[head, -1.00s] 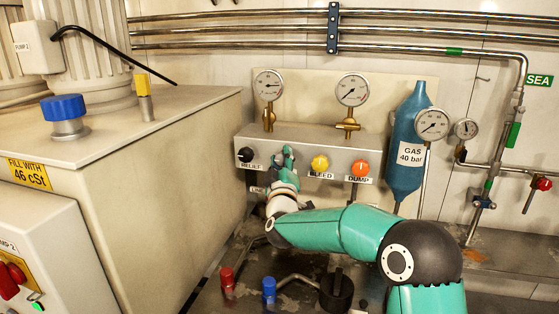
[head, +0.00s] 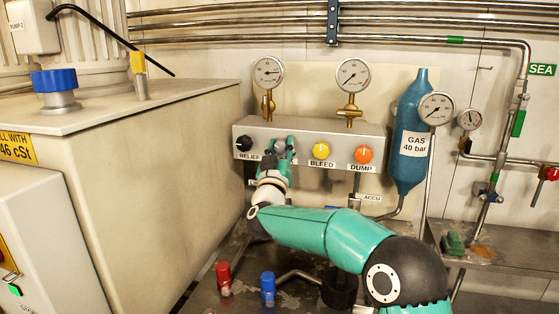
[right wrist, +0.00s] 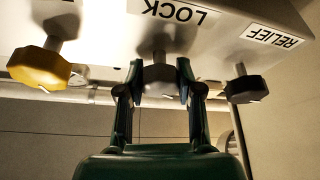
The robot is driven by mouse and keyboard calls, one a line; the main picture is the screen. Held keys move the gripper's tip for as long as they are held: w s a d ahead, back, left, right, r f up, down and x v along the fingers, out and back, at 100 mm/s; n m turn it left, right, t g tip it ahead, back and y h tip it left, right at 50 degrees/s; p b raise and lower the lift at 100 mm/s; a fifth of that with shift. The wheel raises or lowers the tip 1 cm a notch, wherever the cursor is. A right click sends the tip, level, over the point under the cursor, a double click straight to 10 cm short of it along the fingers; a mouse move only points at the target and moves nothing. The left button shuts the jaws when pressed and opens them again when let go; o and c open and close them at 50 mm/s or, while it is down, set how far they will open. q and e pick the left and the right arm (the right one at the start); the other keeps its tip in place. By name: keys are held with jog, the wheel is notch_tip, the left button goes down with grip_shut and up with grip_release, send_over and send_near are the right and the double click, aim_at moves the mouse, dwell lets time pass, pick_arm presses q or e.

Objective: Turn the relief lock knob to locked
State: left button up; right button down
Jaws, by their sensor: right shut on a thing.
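The lock knob (right wrist: 160,79) is a grey faceted knob on a short stem under the LOCK label. In the right wrist view it sits between the two fingers of my right gripper (right wrist: 157,84), which is shut on it. In the head view my right gripper (head: 281,148) is at the front of the grey valve block, between the black relief knob (head: 243,144) and the yellow bleed knob (head: 321,150). My left gripper is out of view.
The relief knob (right wrist: 246,88) and bleed knob (right wrist: 38,67) flank the gripper closely in the right wrist view. An orange dump knob (head: 363,154) is farther right. Two gauges (head: 268,73) stand above the block. A blue gas bottle (head: 410,135) stands at right.

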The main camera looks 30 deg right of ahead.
jog(key=m+g+h, duration=0.1)
jog(key=m, duration=0.1)
jog(key=m+b, duration=0.1)
jog(key=m, duration=0.1)
jog(key=shift+f+g+h+b, duration=0.2)
jog(key=shift+g+h+b, duration=0.1)
jog(key=shift+g+h, duration=0.1)
jog(key=m+g+h, duration=0.1)
jog(key=m, duration=0.3)
jog(key=shift+r+g+b, duration=0.1)
jog(key=shift+g+b, duration=0.25)
jog(key=shift+g, duration=0.05)
jog(key=m+g+h, duration=0.1)
jog(key=m, duration=0.3)
jog(key=shift+g, duration=0.4)
jog(key=shift+m+g+p, duration=0.25)
jog(key=shift+m+g, duration=0.35)
jog(key=shift+m, duration=0.75)
jog(key=shift+m+g+p, duration=0.2)
jog(key=shift+m+g, duration=0.4)
jog(key=shift+m, duration=0.75)
jog(key=c, duration=0.7)
grip_release()
jog(key=shift+d, duration=0.1)
jog(key=shift+c, duration=0.2)
